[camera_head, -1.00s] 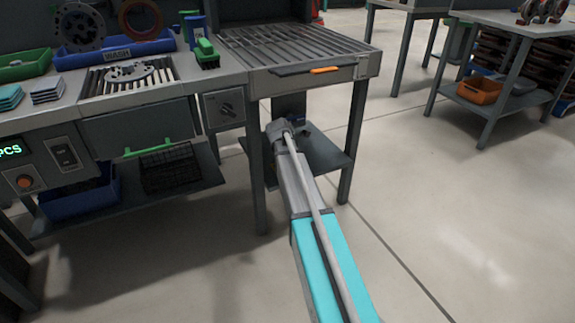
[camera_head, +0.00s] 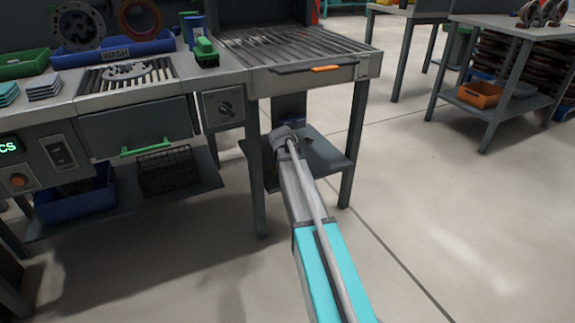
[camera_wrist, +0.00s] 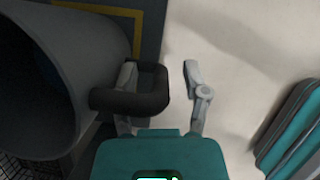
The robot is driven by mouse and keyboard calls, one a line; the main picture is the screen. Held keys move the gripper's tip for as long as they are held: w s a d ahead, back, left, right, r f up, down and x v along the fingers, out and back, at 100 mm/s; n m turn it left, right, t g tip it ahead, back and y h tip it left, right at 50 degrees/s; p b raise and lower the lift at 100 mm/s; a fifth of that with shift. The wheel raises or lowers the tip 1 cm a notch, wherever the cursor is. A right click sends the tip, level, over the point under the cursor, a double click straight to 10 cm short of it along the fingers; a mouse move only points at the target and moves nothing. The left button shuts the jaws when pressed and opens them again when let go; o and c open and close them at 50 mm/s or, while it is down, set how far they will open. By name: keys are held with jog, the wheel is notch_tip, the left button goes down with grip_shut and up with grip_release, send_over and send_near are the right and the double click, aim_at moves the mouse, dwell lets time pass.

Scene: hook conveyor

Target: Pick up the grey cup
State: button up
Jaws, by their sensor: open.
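The grey cup (camera_wrist: 75,70) fills the left side of the wrist view, with its wide dark opening at the far left. Its thick dark handle (camera_wrist: 150,101) points right, toward the middle. My gripper (camera_wrist: 159,74) is open, with its fingers apart at the handle. The left finger tip shows beside the cup wall, and the handle crosses in front of part of that finger. The right finger stands clear of the handle on the right. I cannot make out the cup or my finger tips in the head view, where my arm reaches the lower shelf (camera_head: 325,155).
A grilled workbench (camera_head: 300,48) stands above the end of my arm, and its legs flank the shelf. To the left are a wire basket (camera_head: 166,172) and a blue bin (camera_head: 75,197). The floor on the right is open up to another table with an orange bin (camera_head: 480,95).

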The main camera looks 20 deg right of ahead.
grip_shut()
jog(key=shift+r, duration=0.15)
dwell(0.5)
notch_tip(320, 180, up, 4)
jog(key=p, duration=0.4)
jog(key=shift+f, duration=0.2)
jog(key=s, duration=1.8)
jog(key=shift+d+f, duration=0.2)
jog(key=shift+d, duration=0.1)
